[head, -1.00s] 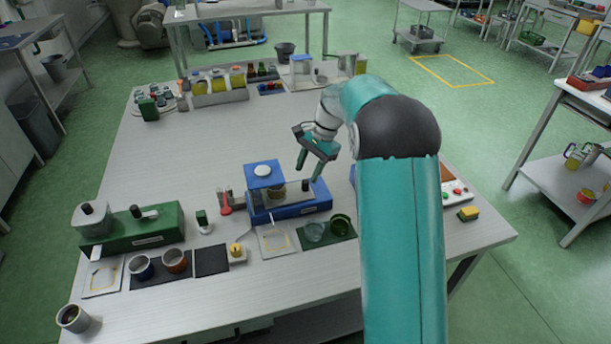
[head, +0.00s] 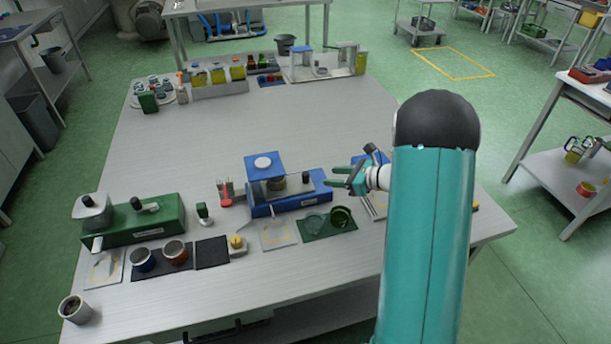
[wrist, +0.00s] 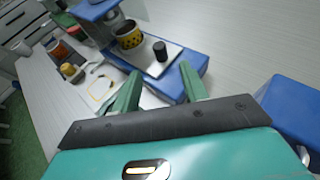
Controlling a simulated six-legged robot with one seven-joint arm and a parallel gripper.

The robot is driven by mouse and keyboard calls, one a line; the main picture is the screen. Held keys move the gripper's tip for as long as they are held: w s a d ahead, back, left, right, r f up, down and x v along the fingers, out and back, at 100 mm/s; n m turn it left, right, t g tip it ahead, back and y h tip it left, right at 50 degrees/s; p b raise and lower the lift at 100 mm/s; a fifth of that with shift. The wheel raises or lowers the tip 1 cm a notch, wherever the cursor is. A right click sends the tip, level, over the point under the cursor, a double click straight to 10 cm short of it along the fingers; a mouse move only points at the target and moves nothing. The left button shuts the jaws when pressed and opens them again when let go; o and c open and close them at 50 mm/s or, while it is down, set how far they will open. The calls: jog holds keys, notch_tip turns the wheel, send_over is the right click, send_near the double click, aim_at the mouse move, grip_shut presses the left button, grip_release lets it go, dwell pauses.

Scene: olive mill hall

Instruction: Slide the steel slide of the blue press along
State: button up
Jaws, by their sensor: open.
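The blue press (head: 315,200) stands on the long table, with a blue block-like head at its left end. Its steel slide (head: 291,188) lies on top, with a dark cup on it under or beside the head. In the wrist view the slide (wrist: 172,61) is a pale plate. It carries a black upright knob (wrist: 160,51) and a yellow-and-black cup (wrist: 129,35). My gripper (head: 330,176) is open and empty at the press's right end, fingers pointing left. In the wrist view the knob is beyond the gap between my fingertips (wrist: 160,70), apart from them.
A dark green mat (head: 328,228) with two round dishes lies in front of the press. A blue object (wrist: 295,108) is close on the right in the wrist view. A green machine (head: 150,220) stands at left.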

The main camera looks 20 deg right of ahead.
aim_at(305, 173)
jog(key=x, duration=1.1)
jog(key=shift+f, duration=0.1)
jog(key=shift+a, duration=0.1)
grip_shut()
